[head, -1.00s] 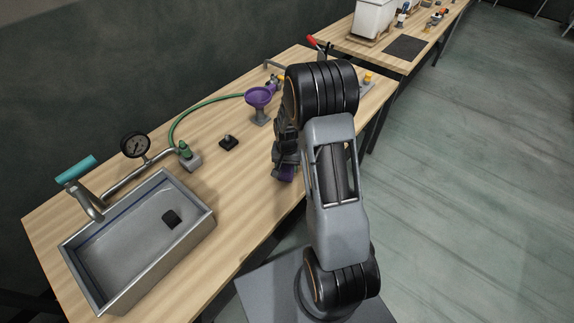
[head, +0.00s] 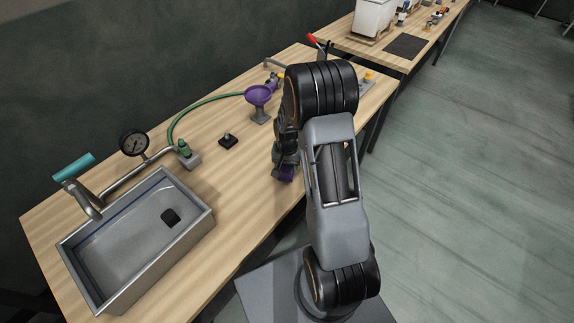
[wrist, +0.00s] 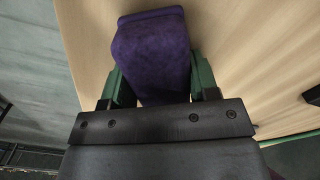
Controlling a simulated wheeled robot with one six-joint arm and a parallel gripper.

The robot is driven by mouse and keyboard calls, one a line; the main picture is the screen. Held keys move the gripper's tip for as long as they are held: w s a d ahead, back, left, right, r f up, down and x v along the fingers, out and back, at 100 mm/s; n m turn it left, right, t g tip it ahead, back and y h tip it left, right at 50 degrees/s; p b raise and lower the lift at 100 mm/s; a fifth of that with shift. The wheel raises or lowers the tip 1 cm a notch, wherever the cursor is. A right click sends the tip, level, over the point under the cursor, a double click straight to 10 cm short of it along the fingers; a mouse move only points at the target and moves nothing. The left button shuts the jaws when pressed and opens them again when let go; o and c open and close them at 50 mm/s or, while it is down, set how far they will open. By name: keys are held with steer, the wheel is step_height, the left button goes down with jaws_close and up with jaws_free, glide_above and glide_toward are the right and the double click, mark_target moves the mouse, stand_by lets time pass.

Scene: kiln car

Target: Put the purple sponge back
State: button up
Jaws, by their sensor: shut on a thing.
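The purple sponge (wrist: 152,58) is a soft-looking block between the two green fingers of my gripper (wrist: 160,84) in the wrist view. My gripper is shut on it, over the wooden bench top (wrist: 240,60). In the head view my gripper (head: 284,170) is near the bench's front edge, and a small part of the sponge (head: 287,175) shows below it. My arm hides much of that area. I cannot tell whether the sponge touches the wood.
A metal sink (head: 135,240) with a dark drain is at the left. The bench between sink and gripper is clear.

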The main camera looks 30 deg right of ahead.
steer(key=shift+f, duration=0.1)
steer(key=o, duration=0.9)
steer(key=shift+r, duration=0.2)
steer(key=shift+r+p, duration=2.65)
steer(key=shift+r, duration=1.2)
step_height(320, 180, up, 14)
steer(key=shift+f+b, duration=0.1)
steer(key=shift+b, duration=0.65)
